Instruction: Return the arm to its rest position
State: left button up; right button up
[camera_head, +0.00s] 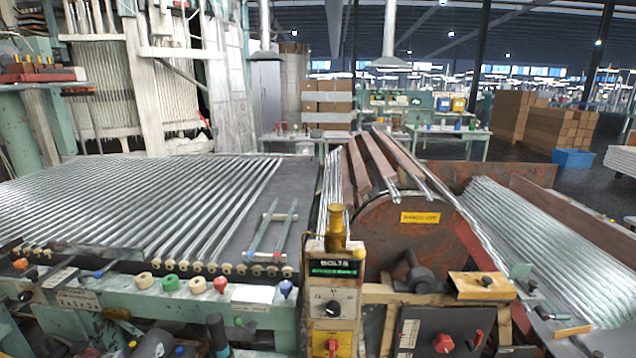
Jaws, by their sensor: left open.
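My left gripper (157,345) shows only in part, as a dark grey shape at the bottom left edge of the head view. It is in front of the green machine frame (185,305), below the row of coloured knobs. It is open, and I see nothing held in it. Most of the left arm is cut off by the lower edge. I cannot make out my right gripper in this view.
Many glass tubes (150,205) lie in rows on the bed at the left. More tubes (550,245) lie at the right. A yellow control box (333,305) and a rusty drum (400,235) stand between them. Cardboard boxes (545,120) are stacked behind.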

pick_arm(q)
jog(key=s+d+f+n+g+y, duration=0.1)
jog(key=s+d+f+g+y, duration=0.1)
jog(key=s+f+g, duration=0.5)
jog(key=s+d+f+m+g+h, duration=0.2)
jog(key=s+d+m+h, duration=0.1)
jog(key=s+d, duration=0.3)
jog(key=s+d+f+m+g+h, duration=0.2)
jog(key=s+d+g+h, duration=0.1)
jog(key=d, duration=0.5)
notch_tip(320, 180, down, 26)
jog(key=s+a+g, duration=0.1)
jog(key=s+a, duration=0.2)
jog(key=s+a+f+g, duration=0.1)
jog(key=s+f, duration=1.5)
jog(key=s, duration=0.2)
jog(key=shift+f, duration=0.25)
pick_arm(e)
jog(key=w, duration=0.1)
jog(key=w+a, duration=0.1)
jog(key=shift+w, duration=0.4)
pick_arm(q)
jog(key=shift+s, duration=0.1)
